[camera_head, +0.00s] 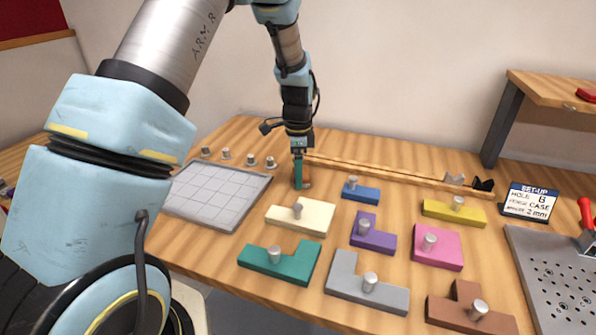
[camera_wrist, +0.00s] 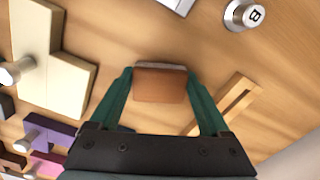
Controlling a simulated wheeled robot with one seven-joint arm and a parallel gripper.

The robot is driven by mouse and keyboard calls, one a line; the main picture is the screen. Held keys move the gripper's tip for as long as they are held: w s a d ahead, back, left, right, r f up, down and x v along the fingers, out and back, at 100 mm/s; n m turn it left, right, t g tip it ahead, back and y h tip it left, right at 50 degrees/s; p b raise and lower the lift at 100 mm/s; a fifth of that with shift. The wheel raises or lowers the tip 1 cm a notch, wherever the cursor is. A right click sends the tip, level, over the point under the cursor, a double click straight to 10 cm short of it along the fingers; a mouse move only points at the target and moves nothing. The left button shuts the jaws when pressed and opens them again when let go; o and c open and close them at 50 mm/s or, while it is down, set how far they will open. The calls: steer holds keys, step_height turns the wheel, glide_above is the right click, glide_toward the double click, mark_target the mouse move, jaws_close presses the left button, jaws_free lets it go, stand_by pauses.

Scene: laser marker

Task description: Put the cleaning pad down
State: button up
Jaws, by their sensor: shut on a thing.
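The cleaning pad (camera_wrist: 160,84) is a small orange-brown block with a pale grey edge. In the wrist view it sits between the two green fingers of my gripper (camera_wrist: 160,78), which is shut on it. In the head view, my gripper (camera_head: 299,180) points straight down at the back of the table, right of the grey grid board. The pad (camera_head: 307,177) shows there as a brown patch, partly hidden by the fingers. It is low over the wood; I cannot tell if it touches the table.
The grey grid board (camera_head: 217,196) lies to the left, with several metal knobs (camera_head: 226,154) behind it. A cream block (camera_head: 313,216), a blue block (camera_head: 361,193) and other knobbed blocks lie in front and to the right. A wooden rail (camera_head: 390,178) runs along the back.

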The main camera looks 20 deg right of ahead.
steer(key=shift+f, duration=0.15)
steer(key=o, duration=1.3)
step_height(320, 180, up, 12)
steer(key=b, duration=0.3)
steer(key=a+n, duration=0.8)
steer(key=a, duration=0.6)
steer(key=s+a+n, duration=0.3)
steer(key=a+n, duration=0.1)
steer(key=a, duration=0.1)
steer(key=s+a+f+n+t, duration=0.1)
steer(key=s+a+n, duration=0.3)
steer(key=a, duration=0.2)
steer(key=s+a+f+n, duration=0.1)
steer(key=s+a+n, duration=0.3)
steer(key=a, duration=0.1)
steer(key=shift+a+f+t, duration=0.25)
steer(key=shift+a+t, duration=0.05)
steer(key=shift+w, duration=0.1)
